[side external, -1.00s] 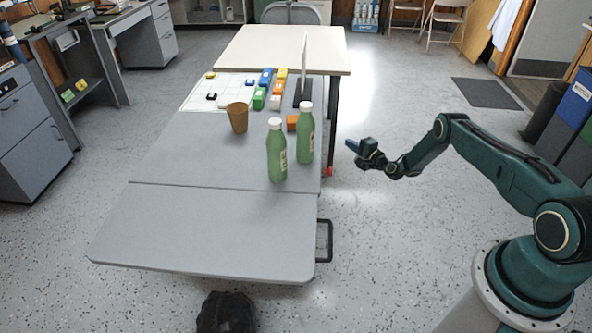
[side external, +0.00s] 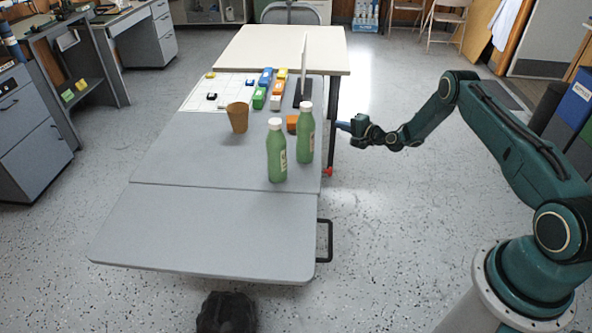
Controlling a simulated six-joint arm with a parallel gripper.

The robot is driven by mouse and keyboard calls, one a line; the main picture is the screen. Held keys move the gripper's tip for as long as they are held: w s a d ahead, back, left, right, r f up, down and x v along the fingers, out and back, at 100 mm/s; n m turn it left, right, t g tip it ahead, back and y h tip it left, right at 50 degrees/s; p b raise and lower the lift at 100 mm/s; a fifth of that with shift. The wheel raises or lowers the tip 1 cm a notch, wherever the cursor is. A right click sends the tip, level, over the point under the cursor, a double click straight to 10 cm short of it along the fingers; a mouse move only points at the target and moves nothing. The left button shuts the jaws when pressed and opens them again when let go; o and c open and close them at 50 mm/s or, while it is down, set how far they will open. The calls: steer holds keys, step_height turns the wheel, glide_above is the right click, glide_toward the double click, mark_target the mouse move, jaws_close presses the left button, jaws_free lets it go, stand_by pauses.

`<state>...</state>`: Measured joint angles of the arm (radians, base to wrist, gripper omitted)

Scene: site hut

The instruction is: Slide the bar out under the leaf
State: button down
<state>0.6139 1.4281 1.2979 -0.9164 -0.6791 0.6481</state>
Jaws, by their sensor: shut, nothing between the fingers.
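The grey table's front leaf (side external: 205,230) lies level with the rest of the top, with a seam between them. A black bar with a loop-shaped handle (side external: 325,240) sticks out from under the leaf's right edge; the rest of it is hidden under the leaf. My gripper (side external: 342,126) is shut and empty, with blue fingers pointing left. It is in the air to the right of the table, beyond the handle in the picture and apart from it.
Two green bottles (side external: 277,150) (side external: 305,133) stand near the table's right edge, close to my gripper. A brown cup (side external: 238,117), several coloured blocks (side external: 259,98) and a white grid sheet (side external: 200,97) are farther back. A dark object (side external: 226,313) lies on the floor below the leaf. Floor right of the handle is clear.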

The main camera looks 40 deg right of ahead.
steer(key=a+r+n+g+y, duration=0.1)
steer(key=a+r+n, duration=0.3)
steer(key=r, duration=0.6)
steer(key=a+r+n+g+y, duration=0.1)
steer(key=a+r+n+g, duration=0.2)
steer(key=a+r, duration=0.5)
steer(key=shift+s+r+n, duration=0.35)
steer(key=shift+r+n, duration=0.25)
steer(key=shift+r, duration=0.55)
